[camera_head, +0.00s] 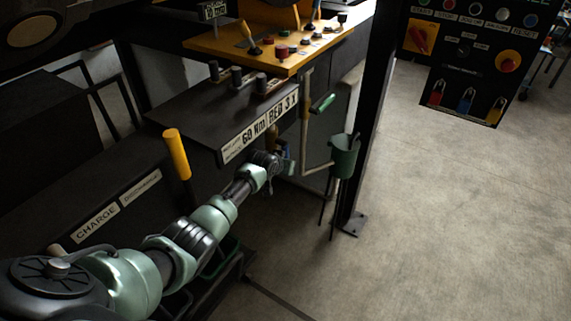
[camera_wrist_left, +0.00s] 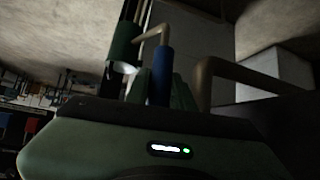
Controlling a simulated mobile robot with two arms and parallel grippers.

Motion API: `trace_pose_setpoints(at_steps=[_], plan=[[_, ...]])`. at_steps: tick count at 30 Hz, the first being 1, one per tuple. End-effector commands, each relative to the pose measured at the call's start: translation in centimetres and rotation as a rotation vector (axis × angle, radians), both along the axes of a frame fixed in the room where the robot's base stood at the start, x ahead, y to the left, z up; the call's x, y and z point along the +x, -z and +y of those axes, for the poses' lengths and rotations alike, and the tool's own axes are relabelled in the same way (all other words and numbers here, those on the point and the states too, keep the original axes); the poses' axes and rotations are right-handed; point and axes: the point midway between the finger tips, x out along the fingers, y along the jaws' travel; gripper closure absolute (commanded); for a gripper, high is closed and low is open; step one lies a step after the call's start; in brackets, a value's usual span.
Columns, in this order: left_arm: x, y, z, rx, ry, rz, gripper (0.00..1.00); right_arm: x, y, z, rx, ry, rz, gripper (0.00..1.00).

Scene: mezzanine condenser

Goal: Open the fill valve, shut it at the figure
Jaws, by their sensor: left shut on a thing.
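My left gripper (camera_head: 282,167) is at the end of my outstretched arm, beside the pipework under the bench. In the wrist view its fingers (camera_wrist_left: 160,94) are shut on a blue handle (camera_wrist_left: 159,72), which stands up between them. The handle also shows as a small blue patch (camera_head: 289,166) in the head view, mostly hidden by the gripper. A bent pipe (camera_head: 318,169) runs to a green cup-shaped vessel (camera_head: 344,158); the vessel also shows in the wrist view (camera_wrist_left: 124,42). I cannot read any level or figure there. My right gripper is not in view.
A green lever (camera_head: 322,103) sits on the pipe above. A yellow upright handle (camera_head: 177,152) stands beside the CHARGE plate (camera_head: 98,221). A black post (camera_head: 368,130) stands right of the vessel. A control panel (camera_head: 470,62) is at upper right. The floor on the right is clear.

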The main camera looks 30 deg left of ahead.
Motion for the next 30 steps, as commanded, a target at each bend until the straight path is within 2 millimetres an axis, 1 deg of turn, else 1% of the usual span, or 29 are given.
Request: trace_pose_setpoints(at_steps=[2, 3, 5, 17, 20, 24, 30], plan=[[0.2, -0.3, 0.0, 0.0, -0.001, -0.006, 1.0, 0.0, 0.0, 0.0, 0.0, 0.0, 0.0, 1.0], [0.2, -0.3, 0.0, 0.0, -0.001, -0.006, 0.71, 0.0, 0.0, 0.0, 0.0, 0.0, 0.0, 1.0], [0.2, -0.3, 0.0, 0.0, -0.001, -0.006, 0.55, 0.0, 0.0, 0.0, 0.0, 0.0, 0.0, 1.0], [-0.2, -0.3, 0.0, -0.001, 0.0, -0.004, 0.55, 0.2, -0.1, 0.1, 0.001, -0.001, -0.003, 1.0], [-0.8, -0.9, -0.1, -0.001, 0.001, -0.004, 0.55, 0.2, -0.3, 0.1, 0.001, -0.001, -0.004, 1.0], [-2.2, -2.1, -0.2, 0.001, 0.001, -0.005, 0.55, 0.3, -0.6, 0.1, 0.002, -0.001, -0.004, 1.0], [-4.3, -3.8, -0.5, 0.001, 0.001, -0.005, 0.55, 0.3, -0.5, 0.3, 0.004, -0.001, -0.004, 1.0]])
